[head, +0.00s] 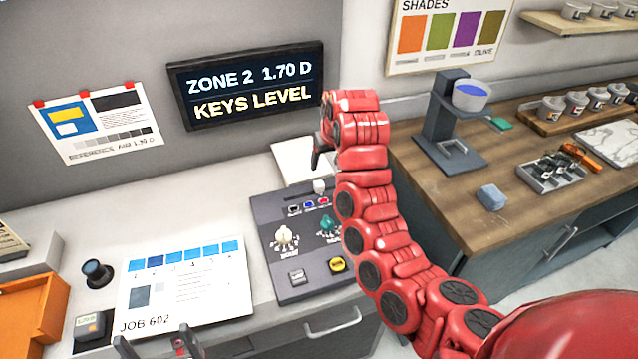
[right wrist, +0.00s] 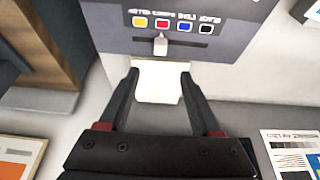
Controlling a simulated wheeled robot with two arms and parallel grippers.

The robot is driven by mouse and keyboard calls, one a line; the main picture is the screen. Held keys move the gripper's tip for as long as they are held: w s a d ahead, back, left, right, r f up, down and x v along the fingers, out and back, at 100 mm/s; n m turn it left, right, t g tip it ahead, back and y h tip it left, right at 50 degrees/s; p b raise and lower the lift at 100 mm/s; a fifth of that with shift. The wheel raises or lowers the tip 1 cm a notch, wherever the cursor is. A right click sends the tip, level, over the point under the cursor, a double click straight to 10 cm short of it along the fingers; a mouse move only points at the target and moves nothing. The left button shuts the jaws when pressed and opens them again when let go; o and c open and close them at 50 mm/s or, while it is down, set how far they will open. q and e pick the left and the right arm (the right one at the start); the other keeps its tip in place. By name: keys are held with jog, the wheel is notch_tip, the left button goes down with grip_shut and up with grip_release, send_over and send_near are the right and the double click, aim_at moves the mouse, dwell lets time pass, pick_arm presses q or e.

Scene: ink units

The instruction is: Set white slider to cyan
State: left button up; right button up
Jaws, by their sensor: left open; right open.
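The white slider (right wrist: 160,43) is a small upright knob on the far end of the grey control panel (head: 285,264). It also shows in the head view (head: 320,186). In the right wrist view it stands in line with the red mark (right wrist: 162,24), with the blue mark (right wrist: 184,27) beside it. Yellow and black marks lie at the row's ends; the labels are too small to read surely. My right gripper (right wrist: 158,78) is open and empty, short of the slider. My left gripper (head: 158,346) is open at the bottom edge of the head view.
A white pad (right wrist: 158,92) shows between my right fingertips. The panel also carries a cream knob (head: 285,236), a teal knob (head: 328,225) and a yellow button (head: 337,264). A display (head: 248,84) reads "ZONE 2 1.70 D KEYS LEVEL". A job sheet (head: 185,290) lies left of the panel.

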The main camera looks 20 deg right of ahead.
aim_at(319, 183)
jog(key=p+x, duration=0.1)
jog(key=x, duration=0.9)
jog(key=shift+w+f+p, duration=0.2)
jog(key=shift+f+p, duration=0.05)
jog(key=shift+p, duration=0.05)
jog(key=shift+x, duration=1.1)
grip_shut()
